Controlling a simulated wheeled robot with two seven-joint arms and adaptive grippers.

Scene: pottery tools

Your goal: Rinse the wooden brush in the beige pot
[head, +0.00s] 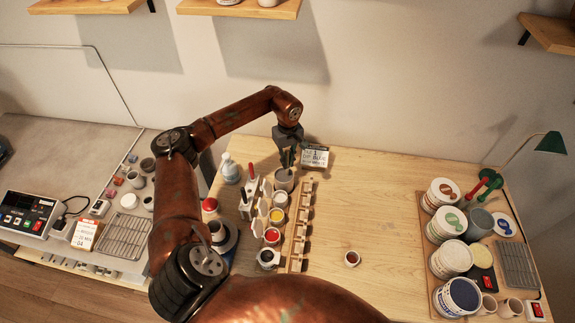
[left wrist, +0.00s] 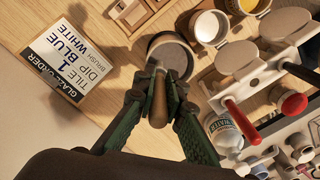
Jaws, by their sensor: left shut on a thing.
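My left gripper (head: 288,158) is directly above the beige pot (head: 284,182) near the back of the wooden table. In the left wrist view, the green fingers of the left gripper (left wrist: 158,88) are shut on the wooden brush (left wrist: 158,105), whose rounded brown handle shows between them. The brush points toward the pot (left wrist: 153,42), which has a pale rim and a grey inside. The far end of the brush is hidden by the fingers, so I cannot tell whether its bristles are inside the pot. My right gripper is not in view.
A glaze order card (head: 317,156) stands right of the pot. Paint cups (head: 277,215), a wooden rack (head: 300,228) and a white bottle (head: 230,168) are close by. Large tubs (head: 444,222) stand at the right.

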